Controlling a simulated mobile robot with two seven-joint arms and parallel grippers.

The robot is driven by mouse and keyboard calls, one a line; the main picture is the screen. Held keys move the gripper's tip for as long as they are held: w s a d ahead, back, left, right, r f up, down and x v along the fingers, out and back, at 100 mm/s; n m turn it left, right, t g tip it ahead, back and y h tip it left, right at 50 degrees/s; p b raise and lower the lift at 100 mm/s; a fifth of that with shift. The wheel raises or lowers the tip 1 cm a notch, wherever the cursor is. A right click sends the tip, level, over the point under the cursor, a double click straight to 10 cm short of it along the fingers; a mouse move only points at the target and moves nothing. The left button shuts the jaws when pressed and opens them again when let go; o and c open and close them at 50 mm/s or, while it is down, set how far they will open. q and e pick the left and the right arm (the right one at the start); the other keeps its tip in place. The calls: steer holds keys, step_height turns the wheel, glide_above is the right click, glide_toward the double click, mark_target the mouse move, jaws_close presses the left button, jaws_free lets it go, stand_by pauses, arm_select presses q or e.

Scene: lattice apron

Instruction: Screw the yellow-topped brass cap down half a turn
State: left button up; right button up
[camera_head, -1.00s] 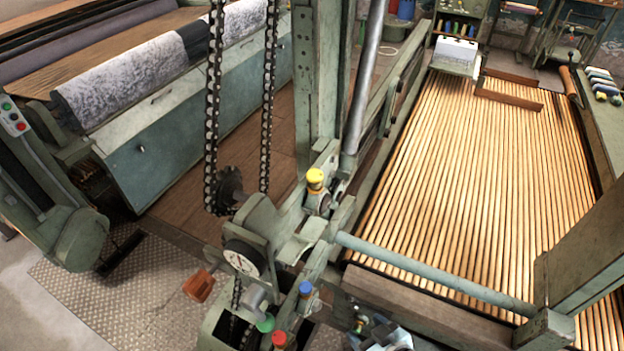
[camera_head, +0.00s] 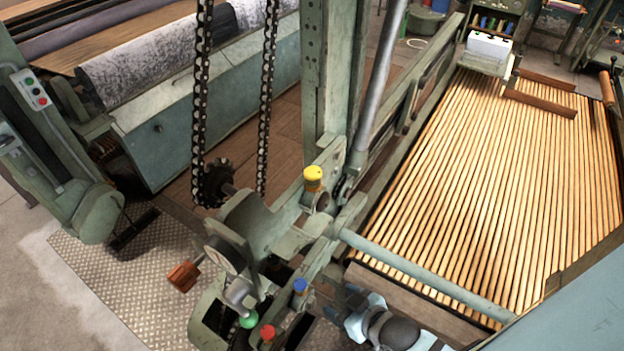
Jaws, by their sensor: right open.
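The yellow-topped brass cap (camera_head: 313,179) stands upright on the green machine frame near the middle of the view, just in front of the upright post. Its yellow top and some of the brass below it show. My right gripper (camera_head: 350,304) is at the bottom, below and to the right of the cap and well apart from it. It is open, with nothing seen between its fingers, though they are partly lost against the dark machine parts. My left gripper is not in view.
Blue (camera_head: 300,286), red (camera_head: 267,332) and green (camera_head: 248,321) tops stand on the lower frame near my right gripper. A pale green bar (camera_head: 425,272) crosses to the right of the cap. A chain (camera_head: 266,100) and sprocket (camera_head: 217,182) are at its left.

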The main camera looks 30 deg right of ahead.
steer(key=w+d+r+t+b, duration=0.1)
steer(key=w+d+r+b, duration=0.1)
steer(key=d, duration=0.5)
steer(key=n+t+y+b, duration=0.2)
steer(key=n+y+b, duration=0.2)
steer(key=y+b, duration=0.4)
glide_toward(322, 190)
steer(key=shift+r+p+x, duration=0.3)
steer(key=shift+r+x, duration=0.1)
steer(key=shift+x, duration=1.3)
steer(key=shift+r+p+x, duration=0.25)
steer(key=shift+r+x, duration=0.15)
steer(key=shift+x, duration=1.3)
steer(key=shift+r+p+x, duration=0.3)
steer(key=shift+r+x, duration=0.1)
steer(key=shift+x, duration=1.3)
